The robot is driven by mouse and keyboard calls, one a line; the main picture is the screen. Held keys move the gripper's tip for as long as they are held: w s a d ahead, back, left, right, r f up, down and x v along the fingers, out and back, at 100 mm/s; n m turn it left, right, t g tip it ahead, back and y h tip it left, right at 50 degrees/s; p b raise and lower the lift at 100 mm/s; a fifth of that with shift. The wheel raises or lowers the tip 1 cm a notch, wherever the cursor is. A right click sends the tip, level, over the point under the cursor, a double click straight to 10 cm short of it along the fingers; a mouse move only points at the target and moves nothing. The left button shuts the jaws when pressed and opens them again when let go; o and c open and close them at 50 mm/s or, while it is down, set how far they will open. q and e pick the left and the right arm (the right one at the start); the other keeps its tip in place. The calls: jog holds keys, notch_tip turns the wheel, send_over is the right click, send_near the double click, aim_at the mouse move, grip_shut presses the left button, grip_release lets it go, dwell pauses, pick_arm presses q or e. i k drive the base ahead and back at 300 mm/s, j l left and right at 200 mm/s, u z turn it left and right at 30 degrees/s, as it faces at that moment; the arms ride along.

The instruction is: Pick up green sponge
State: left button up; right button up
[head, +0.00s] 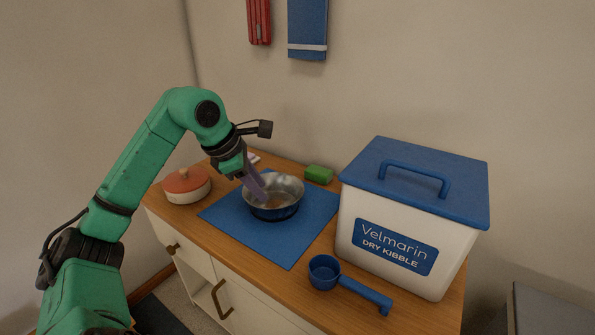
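The green sponge (318,174) lies flat at the back of the wooden counter, behind the metal bowl and left of the kibble bin. My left gripper (259,192) comes in from the left and points down over the left side of the bowl. It is to the left of the sponge and apart from it. Its purple fingers overlap in this view, so I cannot tell whether they are open or shut. My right gripper is not in view.
The metal bowl (287,188) stands on a blue mat (273,246). A large white kibble bin (362,212) with a blue lid stands close to the sponge's right. A blue scoop (357,288) lies in front; a red-lidded pot (185,190) stands left. A wall is behind.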

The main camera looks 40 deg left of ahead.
aim_at(320, 175)
jog(key=k+j, duration=0.15)
jog(key=k, duration=0.35)
jog(key=k+j, duration=0.15)
jog(key=k, duration=0.35)
